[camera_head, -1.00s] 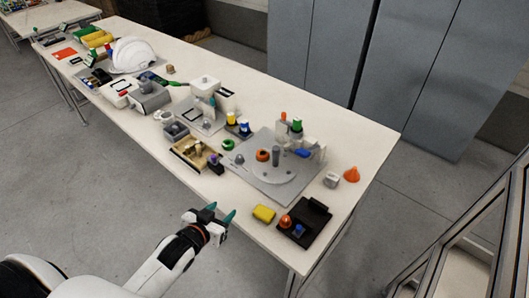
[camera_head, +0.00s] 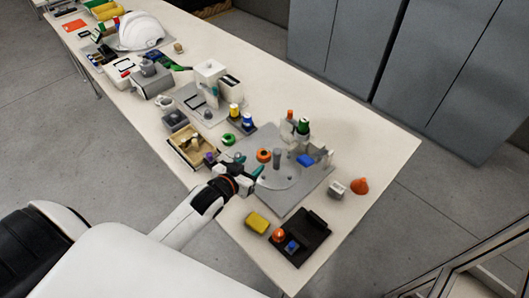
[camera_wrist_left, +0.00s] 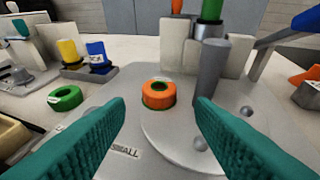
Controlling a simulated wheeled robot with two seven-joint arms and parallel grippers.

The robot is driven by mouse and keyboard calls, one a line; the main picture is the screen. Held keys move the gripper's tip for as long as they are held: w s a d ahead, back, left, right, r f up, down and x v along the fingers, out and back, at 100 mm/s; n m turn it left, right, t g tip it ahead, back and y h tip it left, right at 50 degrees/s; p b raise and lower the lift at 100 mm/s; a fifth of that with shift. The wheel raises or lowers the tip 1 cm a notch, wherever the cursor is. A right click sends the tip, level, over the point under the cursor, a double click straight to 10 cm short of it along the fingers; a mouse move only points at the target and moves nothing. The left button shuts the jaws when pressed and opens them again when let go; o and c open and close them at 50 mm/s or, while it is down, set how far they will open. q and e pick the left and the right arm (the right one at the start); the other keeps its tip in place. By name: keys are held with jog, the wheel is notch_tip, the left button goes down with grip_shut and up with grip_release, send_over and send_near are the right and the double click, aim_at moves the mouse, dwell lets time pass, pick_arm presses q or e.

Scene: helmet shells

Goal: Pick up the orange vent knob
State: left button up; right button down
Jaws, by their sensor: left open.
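The orange vent knob (camera_head: 264,155) is a short ring-shaped piece with a dark hole in its top and some green at the hole and base. It sits on the round disc of the grey plate (camera_head: 288,200). In the left wrist view the knob (camera_wrist_left: 159,94) appears between the two teal fingers, a little beyond their tips. My left gripper (camera_head: 249,166) is open and empty, low over the near edge of the plate, just short of the knob. My right gripper is not in view.
A grey post (camera_wrist_left: 210,72) stands close to the right of the knob. A green ring (camera_wrist_left: 65,98) lies to its left. Yellow and blue pegs (camera_head: 240,120), an open wooden box (camera_head: 190,148) and a black tray (camera_head: 298,240) are nearby. An orange cone (camera_head: 360,186) stands farther right.

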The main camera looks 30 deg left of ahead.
aim_at(266, 152)
pick_arm(q)
jog(key=shift+p+x, duration=0.45)
jog(key=shift+x, duration=3.1)
jog(key=shift+r, duration=0.1)
jog(key=c, duration=0.7)
